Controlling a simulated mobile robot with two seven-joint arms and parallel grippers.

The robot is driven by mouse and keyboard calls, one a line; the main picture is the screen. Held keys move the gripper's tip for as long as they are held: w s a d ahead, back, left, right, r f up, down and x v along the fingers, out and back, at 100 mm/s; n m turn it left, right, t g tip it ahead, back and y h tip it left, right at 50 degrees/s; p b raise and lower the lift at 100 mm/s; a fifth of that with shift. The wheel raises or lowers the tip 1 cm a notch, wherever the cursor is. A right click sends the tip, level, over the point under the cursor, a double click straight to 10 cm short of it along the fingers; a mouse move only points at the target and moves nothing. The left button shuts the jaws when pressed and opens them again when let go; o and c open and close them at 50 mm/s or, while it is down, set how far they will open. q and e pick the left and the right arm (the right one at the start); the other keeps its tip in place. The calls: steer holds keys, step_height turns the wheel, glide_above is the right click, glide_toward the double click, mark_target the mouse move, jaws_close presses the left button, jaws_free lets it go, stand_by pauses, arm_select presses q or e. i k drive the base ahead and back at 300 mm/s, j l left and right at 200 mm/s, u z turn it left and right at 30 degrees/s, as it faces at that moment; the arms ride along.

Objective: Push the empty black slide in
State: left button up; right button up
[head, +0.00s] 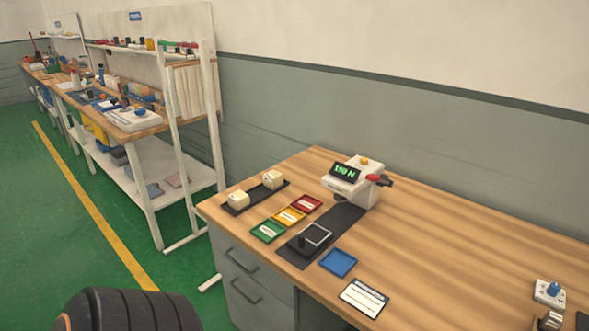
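The black slide (297,250) lies drawn out on the wooden table, at the near end of a dark strip (340,221) that runs back to a white tester (352,190). The slide carries a thin light-edged square frame (318,234) with a dark inside and a small black upright part. I see nothing lying in the frame, though it is small in the picture. The tester has a green lit display, a yellow button on top and a red-and-black part on its right side.
Green (268,231), yellow (289,216) and red (306,203) trays lie left of the strip; a blue tray (338,262) and white card (364,298) lie right. A black rack (236,209) holds cream blocks. A blue-knobbed box (549,293) stands far right. The table's right-middle is clear.

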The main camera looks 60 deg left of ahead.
mark_target(310, 241)
steer(key=j, duration=1.5)
